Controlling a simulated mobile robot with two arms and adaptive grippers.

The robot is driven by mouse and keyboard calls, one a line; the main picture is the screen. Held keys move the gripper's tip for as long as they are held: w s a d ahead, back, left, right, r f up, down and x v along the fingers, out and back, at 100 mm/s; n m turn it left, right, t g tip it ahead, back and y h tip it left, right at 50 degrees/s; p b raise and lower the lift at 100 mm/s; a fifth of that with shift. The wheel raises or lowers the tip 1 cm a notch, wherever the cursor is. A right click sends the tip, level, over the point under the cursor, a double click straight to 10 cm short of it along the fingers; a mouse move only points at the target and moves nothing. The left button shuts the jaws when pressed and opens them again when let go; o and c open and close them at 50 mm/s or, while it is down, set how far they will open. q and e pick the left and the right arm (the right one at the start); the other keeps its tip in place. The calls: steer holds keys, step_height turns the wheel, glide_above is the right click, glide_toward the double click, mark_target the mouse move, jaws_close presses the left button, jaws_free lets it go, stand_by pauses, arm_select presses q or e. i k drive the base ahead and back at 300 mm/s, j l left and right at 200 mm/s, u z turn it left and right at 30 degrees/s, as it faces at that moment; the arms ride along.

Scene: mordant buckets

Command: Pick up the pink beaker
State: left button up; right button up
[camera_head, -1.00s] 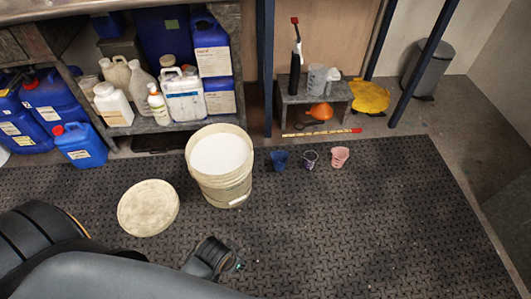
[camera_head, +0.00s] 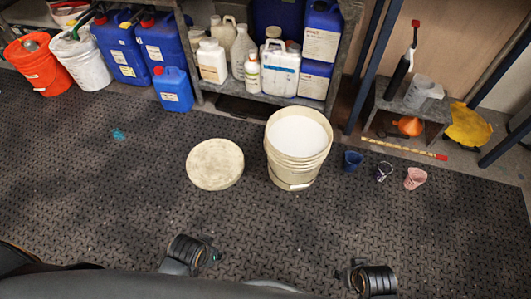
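The pink beaker (camera_head: 415,178) stands on the dark patterned mat at the right, at the right end of a short row of small vessels. It looks upright and nothing touches it. Dark ribbed parts of my arms show at the bottom edge, one left of centre and one right of centre. I cannot make out any gripper fingers on them. Both arm parts are well in front of the beaker and apart from it.
Left of the beaker are a small purple-and-white cup (camera_head: 384,172) and a blue beaker (camera_head: 352,160). A large cream bucket (camera_head: 297,165) and its round lid (camera_head: 214,164) are further left. A red-and-yellow stick (camera_head: 405,150) lies behind. The front mat is clear.

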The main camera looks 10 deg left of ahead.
mark_target(416, 177)
steer(key=z, duration=1.2)
